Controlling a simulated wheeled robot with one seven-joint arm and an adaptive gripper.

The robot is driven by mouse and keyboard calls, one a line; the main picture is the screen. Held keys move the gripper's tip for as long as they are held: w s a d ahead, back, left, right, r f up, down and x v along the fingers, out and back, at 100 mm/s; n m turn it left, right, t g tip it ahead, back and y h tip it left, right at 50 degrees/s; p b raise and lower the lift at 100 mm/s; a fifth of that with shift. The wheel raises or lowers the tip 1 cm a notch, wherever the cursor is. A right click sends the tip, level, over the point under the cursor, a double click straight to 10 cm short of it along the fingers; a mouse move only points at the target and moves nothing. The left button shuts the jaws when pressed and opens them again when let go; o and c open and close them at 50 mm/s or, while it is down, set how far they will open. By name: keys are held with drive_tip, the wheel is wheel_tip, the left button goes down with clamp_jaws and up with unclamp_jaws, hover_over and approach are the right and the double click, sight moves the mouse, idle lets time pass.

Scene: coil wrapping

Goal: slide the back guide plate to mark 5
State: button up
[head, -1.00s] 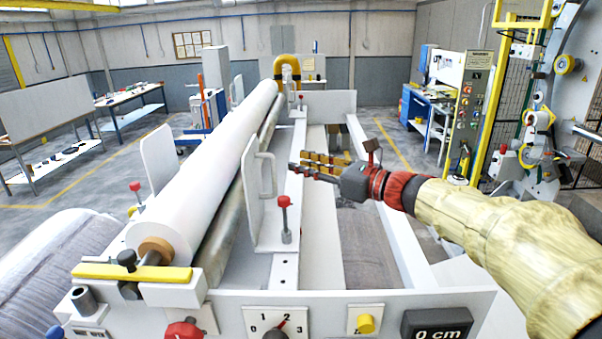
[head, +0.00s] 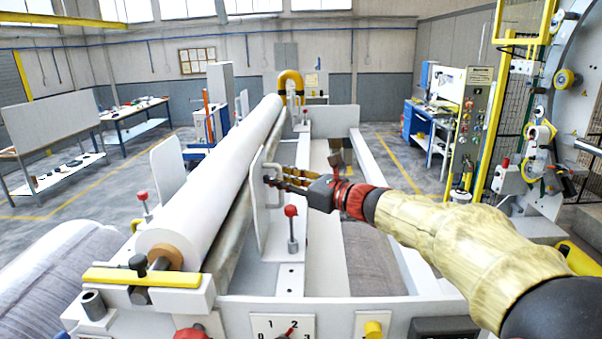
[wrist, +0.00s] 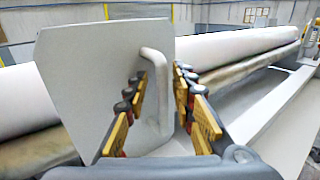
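A pale guide plate (head: 262,205) with a bar handle (head: 272,150) stands upright on the right side of the white roll. The frames do not show whether it is the back guide plate, and no mark 5 is readable. My gripper (head: 275,181) is at the handle. In the wrist view the plate (wrist: 85,75) fills the left half, and the handle (wrist: 158,95) stands between the fingers of my open gripper (wrist: 157,92), with gaps visible on both sides. A red-topped lever (head: 292,228) stands just in front of the plate.
The long white roll (head: 215,185) lies left of the plate, with another plate (head: 167,166) beyond it. The frame's right rail (head: 385,190) runs under my arm. A numbered dial (head: 284,328) is on the front panel. A control cabinet (head: 470,125) stands at right.

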drive_tip(key=shift+s+r, duration=0.15)
drive_tip(key=shift+s, duration=0.15)
drive_tip(key=shift+w, duration=0.2)
drive_tip(key=shift+c, duration=0.9)
clamp_jaws()
